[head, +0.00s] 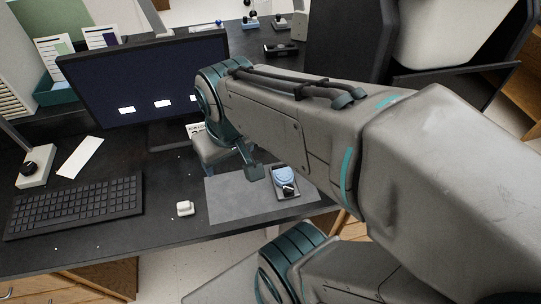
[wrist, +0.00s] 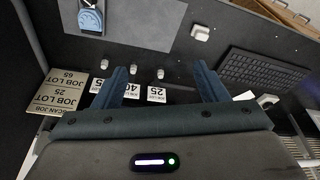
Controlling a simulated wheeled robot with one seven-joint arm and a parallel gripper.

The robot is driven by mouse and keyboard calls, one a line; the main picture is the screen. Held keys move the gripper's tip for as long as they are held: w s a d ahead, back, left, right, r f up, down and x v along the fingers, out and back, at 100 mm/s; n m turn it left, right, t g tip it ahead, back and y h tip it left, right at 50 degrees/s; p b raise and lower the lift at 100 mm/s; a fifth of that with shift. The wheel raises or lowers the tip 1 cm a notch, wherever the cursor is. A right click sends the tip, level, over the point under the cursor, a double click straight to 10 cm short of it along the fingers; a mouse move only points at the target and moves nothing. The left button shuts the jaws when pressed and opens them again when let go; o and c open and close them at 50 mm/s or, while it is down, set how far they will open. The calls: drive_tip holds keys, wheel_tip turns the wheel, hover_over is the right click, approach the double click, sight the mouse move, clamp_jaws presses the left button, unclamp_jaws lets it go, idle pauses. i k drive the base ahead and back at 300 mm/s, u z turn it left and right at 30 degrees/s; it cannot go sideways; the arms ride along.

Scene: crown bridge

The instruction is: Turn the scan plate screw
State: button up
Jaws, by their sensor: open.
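A dark plate (head: 287,193) with a round light-blue top (head: 284,175) and a small pale-and-dark piece at its front lies on the grey mat, right of my gripper (head: 250,165). I take it for the scan plate; its screw is too small to make out. The same blue piece (wrist: 90,19) shows at the top left of the wrist view, beyond the fingers. My gripper (wrist: 161,68) is open, with nothing between its fingers.
The grey mat (head: 230,204) lies near the desk's front edge. A small white block (head: 184,208) and a keyboard (head: 75,207) are left of it. A monitor (head: 140,85) stands behind. Small cylinders (wrist: 133,70) and numbered cards (wrist: 61,91) lie below my gripper.

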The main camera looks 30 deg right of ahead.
sight(289, 189)
drive_tip(key=z, duration=0.45)
drive_tip(key=k, duration=1.1)
drive_tip(key=z, duration=1.3)
drive_tip(key=i, duration=0.9)
drive_tip(key=u, duration=0.65)
